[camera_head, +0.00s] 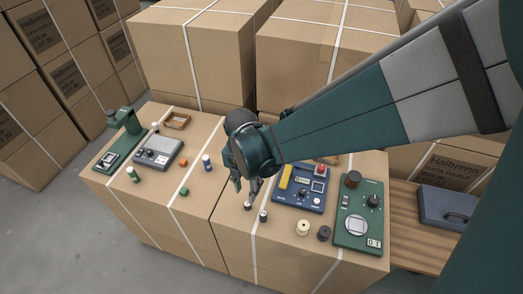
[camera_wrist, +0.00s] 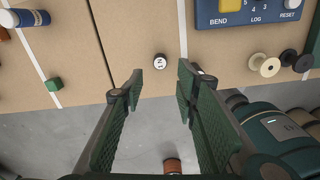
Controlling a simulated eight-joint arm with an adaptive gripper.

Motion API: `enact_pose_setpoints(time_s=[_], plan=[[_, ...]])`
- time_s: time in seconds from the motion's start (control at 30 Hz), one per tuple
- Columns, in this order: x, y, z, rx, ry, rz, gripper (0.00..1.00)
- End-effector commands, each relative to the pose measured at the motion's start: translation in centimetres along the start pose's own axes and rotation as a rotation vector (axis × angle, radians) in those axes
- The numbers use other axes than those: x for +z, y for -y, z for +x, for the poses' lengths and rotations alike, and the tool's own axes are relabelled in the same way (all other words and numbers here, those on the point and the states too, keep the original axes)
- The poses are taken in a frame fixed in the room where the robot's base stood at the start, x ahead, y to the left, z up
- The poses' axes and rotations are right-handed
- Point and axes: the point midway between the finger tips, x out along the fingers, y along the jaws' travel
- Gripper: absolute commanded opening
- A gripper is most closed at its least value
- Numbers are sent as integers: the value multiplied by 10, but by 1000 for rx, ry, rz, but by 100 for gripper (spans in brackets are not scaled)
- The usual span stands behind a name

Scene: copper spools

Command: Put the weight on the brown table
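A small dark cylindrical weight with a white top marked "1N" (camera_wrist: 160,62) stands upright on a cardboard box top; in the head view it appears as the left one (camera_head: 248,205) of two similar small cylinders. The other cylinder (camera_head: 263,216) stands just to its right and is partly hidden behind the right finger in the wrist view. My gripper (camera_head: 246,188) is open and empty above the box, its fingers (camera_wrist: 161,78) on either side of the weight in the picture, not touching it visibly. The brown wooden table (camera_head: 408,242) is at the right in the head view.
A grey-blue case (camera_head: 449,207) sits on the table. A blue panel (camera_head: 300,190), a green panel (camera_head: 358,222) and two spools, cream (camera_head: 303,228) and dark (camera_head: 324,233), lie between weight and table. A green cube (camera_head: 184,191) is to the left. Tall boxes stand behind.

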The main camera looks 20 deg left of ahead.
Motion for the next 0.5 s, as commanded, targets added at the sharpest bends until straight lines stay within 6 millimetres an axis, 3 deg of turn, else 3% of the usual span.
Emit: enact_pose_setpoints(time_s=[0.2,0.5], plan=[[0,0,-21,0,0,0,31],[0,0,-28,0,0,0,31]])
